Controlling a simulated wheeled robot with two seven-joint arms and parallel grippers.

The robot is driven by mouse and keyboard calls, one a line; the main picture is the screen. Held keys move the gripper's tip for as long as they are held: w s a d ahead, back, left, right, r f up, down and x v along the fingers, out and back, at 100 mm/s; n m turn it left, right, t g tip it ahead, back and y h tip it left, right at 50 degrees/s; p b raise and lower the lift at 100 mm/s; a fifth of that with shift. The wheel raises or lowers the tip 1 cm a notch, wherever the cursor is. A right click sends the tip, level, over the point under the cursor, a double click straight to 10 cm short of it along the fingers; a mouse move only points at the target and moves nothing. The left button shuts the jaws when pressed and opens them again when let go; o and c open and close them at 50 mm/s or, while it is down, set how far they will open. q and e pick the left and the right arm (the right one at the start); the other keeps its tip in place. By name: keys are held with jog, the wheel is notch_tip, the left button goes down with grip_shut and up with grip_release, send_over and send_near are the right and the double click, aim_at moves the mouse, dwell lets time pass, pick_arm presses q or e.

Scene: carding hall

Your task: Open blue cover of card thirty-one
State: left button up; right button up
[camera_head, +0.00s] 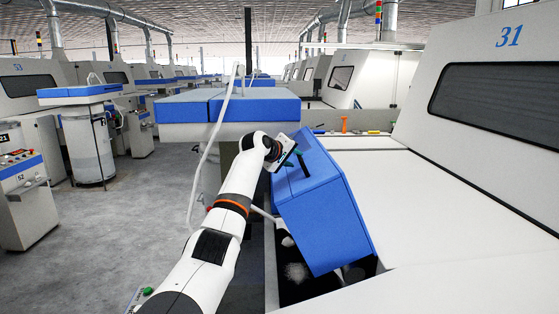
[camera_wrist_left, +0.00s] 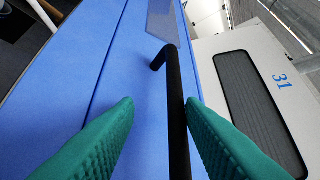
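The blue cover (camera_head: 325,215) of card thirty-one (camera_head: 480,190) is tilted, with a dark gap below it where white fluff shows. My left gripper (camera_head: 300,163) is at the cover's upper left part. In the left wrist view, the black bar handle (camera_wrist_left: 175,110) on the blue cover (camera_wrist_left: 65,105) runs between the green fingers of my left gripper (camera_wrist_left: 160,101). The fingers are apart, with a clear gap on the left of the bar; the right finger is close to it. I cannot tell if it touches. My right gripper is not in view.
A blue-topped unit (camera_head: 230,108) stands behind my left arm, with a pale hose (camera_head: 208,155) hanging in front. A small orange object (camera_head: 344,124) stands on the ledge beyond the cover.

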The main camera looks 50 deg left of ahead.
pick_arm(q)
jog(key=b+v, duration=0.3)
jog(key=v, duration=0.6)
jog(key=shift+r, duration=0.1)
